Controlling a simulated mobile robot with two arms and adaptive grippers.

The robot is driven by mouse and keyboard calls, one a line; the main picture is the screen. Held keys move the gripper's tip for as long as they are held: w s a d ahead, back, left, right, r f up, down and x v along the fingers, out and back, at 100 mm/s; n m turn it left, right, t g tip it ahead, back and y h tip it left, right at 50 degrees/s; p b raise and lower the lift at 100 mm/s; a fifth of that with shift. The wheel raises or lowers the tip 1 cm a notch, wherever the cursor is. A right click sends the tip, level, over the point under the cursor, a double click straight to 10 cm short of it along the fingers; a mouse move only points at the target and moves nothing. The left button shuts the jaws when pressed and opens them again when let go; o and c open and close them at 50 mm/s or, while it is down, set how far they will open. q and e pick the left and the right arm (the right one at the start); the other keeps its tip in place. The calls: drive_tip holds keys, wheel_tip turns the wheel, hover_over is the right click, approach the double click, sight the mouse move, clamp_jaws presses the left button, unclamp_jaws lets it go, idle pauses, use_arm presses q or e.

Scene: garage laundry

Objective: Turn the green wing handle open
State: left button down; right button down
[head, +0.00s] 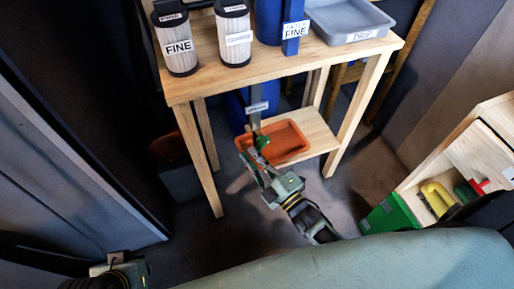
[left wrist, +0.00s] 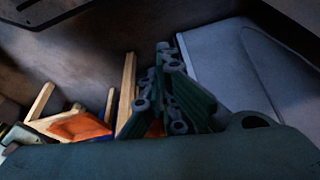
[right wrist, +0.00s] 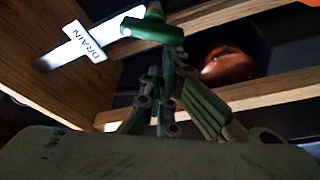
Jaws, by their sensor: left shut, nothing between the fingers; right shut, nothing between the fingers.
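The green wing handle (head: 262,141) sits under the wooden table at the lower end of a grey upright strip with a label. In the right wrist view the handle (right wrist: 152,28) is close ahead, beside a white label reading DRAIN (right wrist: 84,40). My right gripper (head: 252,165) is shut and empty, just below the handle. Its fingertips (right wrist: 166,58) show directly below the handle; I cannot tell whether they touch it. My left gripper's arm is at the lower left of the head view. The left gripper (left wrist: 166,52) is shut and empty, away from the table.
An orange tray (head: 300,150) rests on the table's low shelf, behind the handle. The wooden table (head: 235,82) carries filters marked FINE (head: 178,46) and a grey DRIP tray (head: 372,36). Its legs stand either side. A green-sided wooden cabinet (head: 392,214) stands at right.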

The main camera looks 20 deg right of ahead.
use_arm(q)
drive_tip(key=shift+p+x, duration=0.75)
drive_tip(key=shift+p, duration=0.55)
use_arm(e)
drive_tip(key=shift+d+f+n+g, duration=0.1)
drive_tip(key=shift+f+n+g, duration=0.25)
drive_tip(key=shift+n, duration=0.7)
drive_tip(key=shift+a+f+n+g, duration=0.1)
drive_tip(key=shift+f+n+g, duration=0.3)
drive_tip(key=shift+n, duration=0.7)
drive_tip(key=shift+d+f+n+g, duration=0.1)
drive_tip(key=shift+f+n+g, duration=0.25)
drive_tip(key=shift+n, duration=0.7)
